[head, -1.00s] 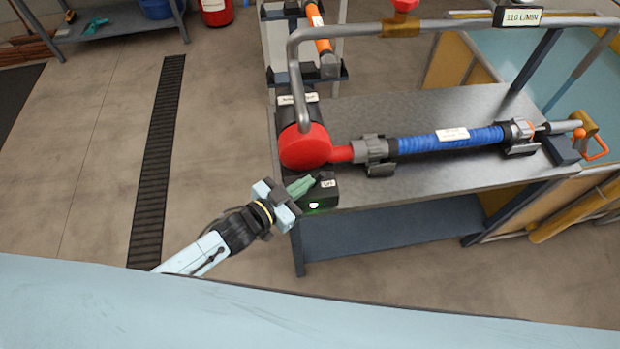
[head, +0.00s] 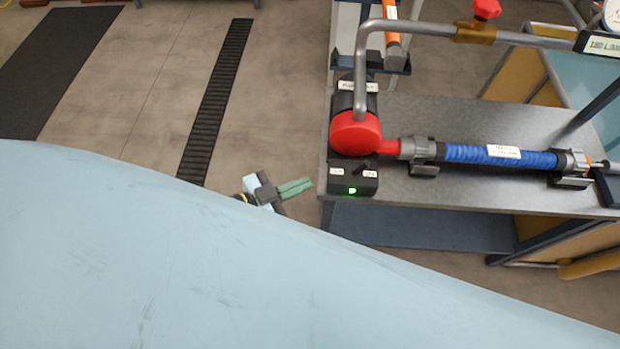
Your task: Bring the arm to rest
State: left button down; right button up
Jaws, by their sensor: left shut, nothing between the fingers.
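My left gripper (head: 294,188) shows in the head view at the left of the bench's front left corner. Its green fingers are shut with nothing between them and point right, apart from the bench and the switch box. My own pale blue body hides most of the arm behind it. The black switch box (head: 345,187) has a lit green light and stands at the bench corner beside the red pump (head: 355,132). My right gripper is not in view.
The metal bench (head: 460,195) carries a blue hose (head: 470,154) in grey clamps. A bent grey pipe (head: 362,60) with a red valve knob (head: 487,9) rises above it. Open floor with a dark drain grate (head: 215,105) lies to the left.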

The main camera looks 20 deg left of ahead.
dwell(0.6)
pick_arm(q)
jog(key=s+a+f+n+g+y+b, duration=0.15)
jog(key=a+f, duration=0.25)
jog(key=f, duration=0.4)
jog(key=s+a+f+n+g+y, duration=0.1)
jog(key=s+a+f+y, duration=0.15)
jog(key=f, duration=0.55)
jog(key=s+a+f+n+g+y+b, duration=0.1)
jog(key=s+a+f+n+y, duration=0.2)
jog(key=f, duration=0.6)
jog(key=s+f+g+y+b, duration=0.1)
jog(key=s+f+g, duration=0.3)
jog(key=s+f, duration=0.3)
jog(key=s+f+n+g+y, duration=0.1)
jog(key=s+f+g, duration=0.3)
jog(key=s, duration=1.1)
notch_tip(320, 180, down, 4)
jog(key=shift+a+r+y+b, duration=0.15)
jog(key=shift+a+y+b, duration=0.2)
jog(key=shift+a+y, duration=0.15)
jog(key=shift+s, duration=0.1)
